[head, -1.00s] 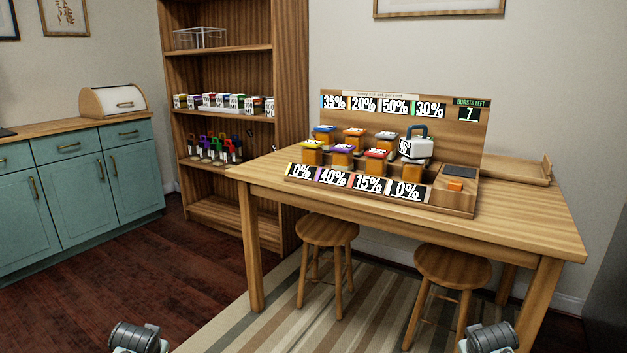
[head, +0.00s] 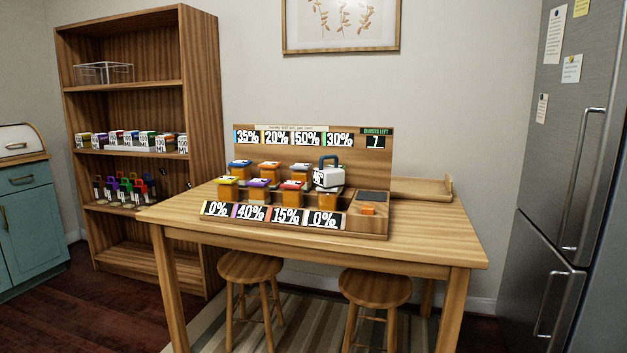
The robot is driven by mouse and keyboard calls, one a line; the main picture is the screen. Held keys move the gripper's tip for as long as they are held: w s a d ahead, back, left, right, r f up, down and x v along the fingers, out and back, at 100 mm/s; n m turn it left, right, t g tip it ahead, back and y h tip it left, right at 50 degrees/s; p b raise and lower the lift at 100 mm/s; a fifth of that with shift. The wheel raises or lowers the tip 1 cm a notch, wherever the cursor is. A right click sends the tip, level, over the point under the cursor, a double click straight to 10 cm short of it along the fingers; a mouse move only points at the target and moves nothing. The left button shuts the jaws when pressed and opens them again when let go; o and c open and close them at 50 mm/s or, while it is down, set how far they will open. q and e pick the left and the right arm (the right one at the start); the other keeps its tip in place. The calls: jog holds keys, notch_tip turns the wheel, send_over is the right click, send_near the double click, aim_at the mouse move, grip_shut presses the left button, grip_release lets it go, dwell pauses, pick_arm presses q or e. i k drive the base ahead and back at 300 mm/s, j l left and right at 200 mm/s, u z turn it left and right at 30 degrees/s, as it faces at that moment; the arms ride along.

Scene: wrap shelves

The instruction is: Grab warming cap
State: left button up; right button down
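A white cap-like block with a dark blue handle (head: 328,175) sits on top of an amber jar (head: 327,200) at the right end of the rack on the table. It is the likeliest warming cap, though its label is too small to read. Several other amber jars with coloured lids, such as a yellow-lidded one (head: 228,187) and a red-lidded one (head: 292,192), stand in two rows on the wooden rack (head: 365,150). Smaller items with coloured handles (head: 123,188) stand on a lower shelf of the bookcase. Neither of my grippers is in view.
The wooden table (head: 430,235) carries the rack and, behind it, a tray (head: 425,187). Two stools (head: 250,266) (head: 375,287) stand at its front. A bookcase (head: 200,130) is at the left, a fridge (head: 570,130) at the right. The table's right front is bare.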

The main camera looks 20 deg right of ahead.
aim_at(327, 176)
jog(key=i+j, duration=0.25)
jog(key=i, duration=0.15)
jog(key=i+j+z, duration=0.1)
jog(key=i+j, duration=0.2)
jog(key=i, duration=0.1)
